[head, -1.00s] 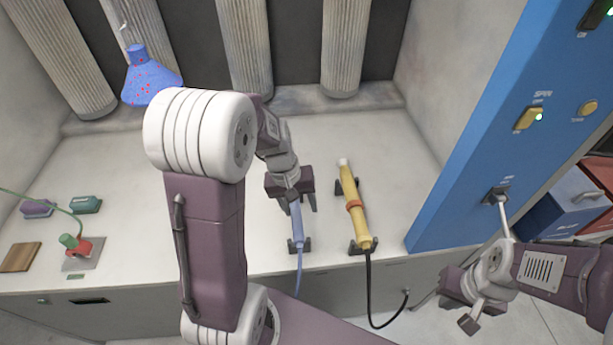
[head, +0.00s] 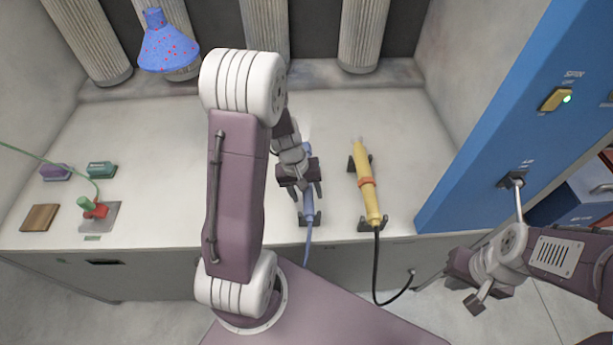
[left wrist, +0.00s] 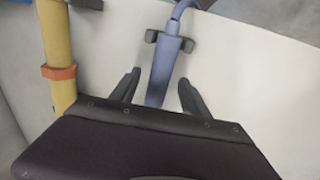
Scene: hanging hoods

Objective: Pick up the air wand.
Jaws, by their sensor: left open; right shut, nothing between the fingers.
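A blue wand (head: 309,203) with a thin blue hose lies in a dark cradle on the pale bench; I take it as the air wand. My left gripper (head: 309,190) is open over it and hides part of its length. In the left wrist view the blue wand (left wrist: 163,75) runs between the two spread fingers (left wrist: 160,88), with a gap on each side; the height gap cannot be told. My right gripper (head: 474,302) is shut and empty, low at the right in front of the bench.
A yellow wand (head: 367,190) with a black cable lies in its own cradle just right of the blue one. A blue panel (head: 475,165) stands to the right. A blue red-dotted hood (head: 168,48) hangs at the back left. Small items, including a red-green device (head: 95,210), sit at the left.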

